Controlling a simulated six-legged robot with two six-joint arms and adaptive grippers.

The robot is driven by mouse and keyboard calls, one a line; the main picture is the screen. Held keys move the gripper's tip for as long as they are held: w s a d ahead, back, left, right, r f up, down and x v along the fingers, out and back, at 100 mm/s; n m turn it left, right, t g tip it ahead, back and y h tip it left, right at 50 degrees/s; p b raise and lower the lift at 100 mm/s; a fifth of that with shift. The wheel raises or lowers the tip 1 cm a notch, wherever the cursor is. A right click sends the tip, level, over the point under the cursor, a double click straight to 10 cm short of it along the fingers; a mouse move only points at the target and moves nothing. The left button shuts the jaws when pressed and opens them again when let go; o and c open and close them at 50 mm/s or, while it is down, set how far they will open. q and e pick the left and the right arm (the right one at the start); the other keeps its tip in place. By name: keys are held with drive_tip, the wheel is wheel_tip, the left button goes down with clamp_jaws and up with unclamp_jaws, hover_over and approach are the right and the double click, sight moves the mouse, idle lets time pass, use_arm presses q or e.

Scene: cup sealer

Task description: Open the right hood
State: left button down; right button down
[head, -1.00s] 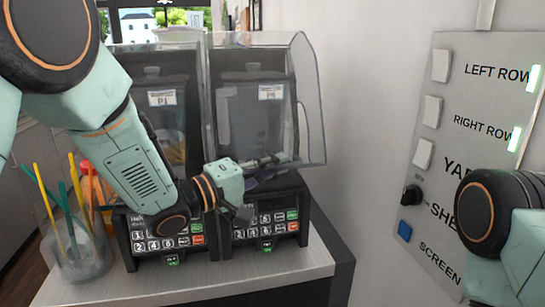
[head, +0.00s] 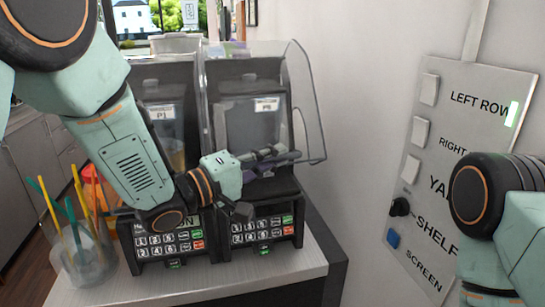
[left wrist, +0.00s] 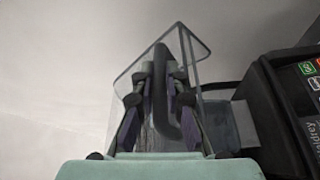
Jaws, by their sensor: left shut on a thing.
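The right hood (head: 305,100) is a clear cover over the right cup sealer (head: 262,230). Its lower front edge stands out in front of the machine, above the keypad. My left gripper (head: 285,158) is at that lower edge. In the left wrist view, the fingers (left wrist: 160,95) are closed around a dark handle bar (left wrist: 161,90) on the clear hood (left wrist: 192,45). Part of the handle is hidden by the fingers. My right arm shows at the right edge of the head view; its gripper is out of frame.
The left cup sealer (head: 165,240) stands close beside the right one, behind my left forearm. A clear cup with colored straws (head: 80,258) stands at the counter's left. A wall panel with switches (head: 440,150) is at the right. The counter front (head: 200,288) is clear.

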use_arm(q)
drive_tip(key=shift+r, duration=0.1)
drive_tip(key=c, duration=1.7)
unclamp_jaws()
drive_tip(key=shift+a, duration=0.15)
drive_tip(key=shift+o, duration=0.2)
drive_tip(key=v, duration=1.2)
